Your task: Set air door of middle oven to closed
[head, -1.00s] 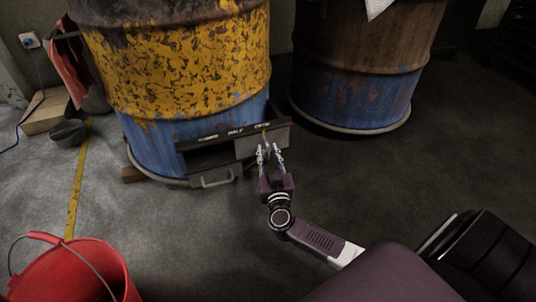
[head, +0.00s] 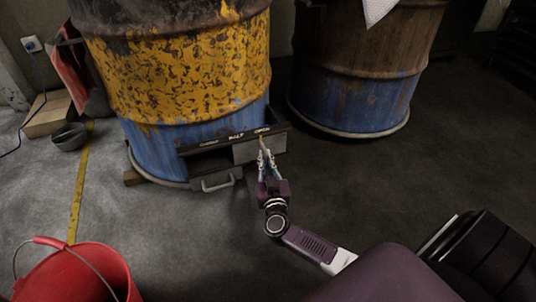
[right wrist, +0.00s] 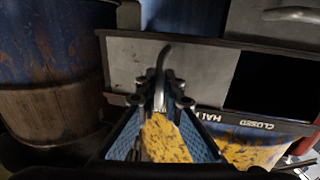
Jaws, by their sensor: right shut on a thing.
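The air door (head: 244,153) is a grey sliding plate at the foot of the yellow and blue barrel oven (head: 185,70). It sits at the right end of its frame, under the label OPEN. My right gripper (head: 264,160) is in front of the plate, shut on the door's thin curved handle (right wrist: 162,62). In the right wrist view the plate (right wrist: 125,65) is behind the handle, with the dark opening (right wrist: 272,82) to its right. My left gripper is not in view.
A metal pull handle (head: 216,183) juts out low, left of my right gripper. A second barrel (head: 355,80) stands to the right. A red bucket (head: 75,275) is at the front left, and a grey bowl (head: 69,136) lies farther back. The floor between is clear.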

